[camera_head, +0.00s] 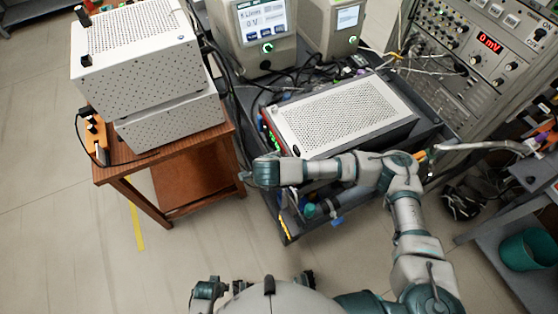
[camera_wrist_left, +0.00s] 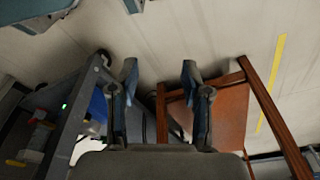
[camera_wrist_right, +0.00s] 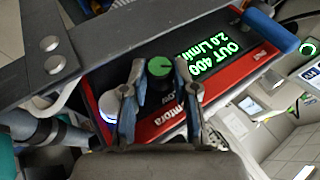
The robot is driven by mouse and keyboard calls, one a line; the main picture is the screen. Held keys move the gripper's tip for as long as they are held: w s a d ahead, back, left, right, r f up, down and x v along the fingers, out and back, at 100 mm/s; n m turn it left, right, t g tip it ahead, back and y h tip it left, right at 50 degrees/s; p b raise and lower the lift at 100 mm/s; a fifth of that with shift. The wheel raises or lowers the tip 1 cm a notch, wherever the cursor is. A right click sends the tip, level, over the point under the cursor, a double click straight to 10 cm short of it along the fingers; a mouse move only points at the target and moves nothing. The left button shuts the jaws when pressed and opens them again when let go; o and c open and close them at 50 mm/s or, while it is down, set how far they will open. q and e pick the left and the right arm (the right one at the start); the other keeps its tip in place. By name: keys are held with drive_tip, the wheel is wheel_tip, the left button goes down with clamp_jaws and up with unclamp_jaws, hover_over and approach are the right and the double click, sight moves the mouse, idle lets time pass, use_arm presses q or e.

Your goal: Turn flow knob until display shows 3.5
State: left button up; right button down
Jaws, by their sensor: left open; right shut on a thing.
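In the right wrist view, the flow knob (camera_wrist_right: 160,68) is a dark round knob with a green top on a red and black panel (camera_wrist_right: 150,128). The display (camera_wrist_right: 216,62) beside it shows green text that reads OUT 400 and 2.0 L/min. My right gripper (camera_wrist_right: 160,78) is shut on the knob, one finger on each side. In the head view, my right arm reaches left across the cart front; the knob and display are hidden there. My left gripper (camera_wrist_left: 160,75) is open and empty, over the floor near the wooden table.
In the head view, a dark cart (camera_head: 433,128) carries a white perforated box (camera_head: 345,115). A wooden table (camera_head: 180,145) with stacked white boxes (camera_head: 140,45) stands to its left. In the right wrist view, a grey bar (camera_wrist_right: 110,35) and a blue handle (camera_wrist_right: 270,30) flank the panel.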

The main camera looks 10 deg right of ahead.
use_arm(q)
drive_tip(key=shift+w+d+r+b, duration=0.1)
drive_tip(key=shift+w+r+b, duration=0.1)
drive_tip(key=shift+r, duration=0.6)
drive_tip(key=shift+w+a+r+b, duration=0.1)
drive_tip(key=shift+w+r+b, duration=0.15)
drive_tip(key=shift+r, duration=0.5)
drive_tip(key=shift+w+d+r+b, duration=0.1)
drive_tip(key=shift+w+r+b, duration=0.1)
drive_tip(key=shift+r, duration=0.6)
use_arm(e)
drive_tip(key=shift+s+a+f+t, duration=0.15)
drive_tip(key=shift+s+a+t, duration=0.05)
drive_tip(key=shift+t, duration=0.3)
drive_tip(key=c, duration=0.9)
unclamp_jaws()
drive_tip(key=shift+a, duration=0.1)
drive_tip(key=shift+v, duration=5.9)
